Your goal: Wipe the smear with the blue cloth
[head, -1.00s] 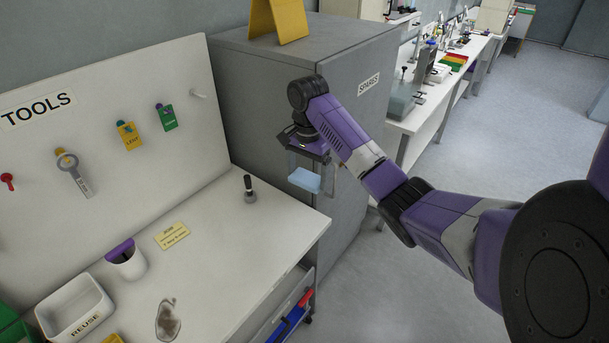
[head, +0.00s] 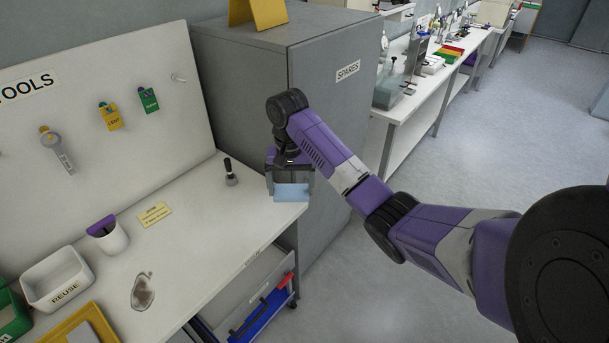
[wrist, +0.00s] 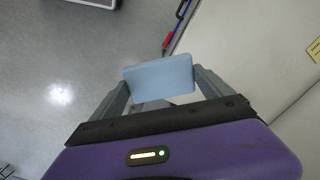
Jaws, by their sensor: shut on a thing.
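The blue cloth (head: 291,192) is a light blue block held between the fingers of my gripper (head: 290,182), beside the right edge of the white bench in the head view. The wrist view shows the cloth (wrist: 159,77) between both fingers of my gripper (wrist: 158,84), with floor and the bench edge below. The smear (head: 143,291) is a grey-brown patch on the white bench top (head: 190,250), to the lower left of my gripper and apart from the cloth.
A grey SPARES cabinet (head: 325,110) is behind my gripper.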

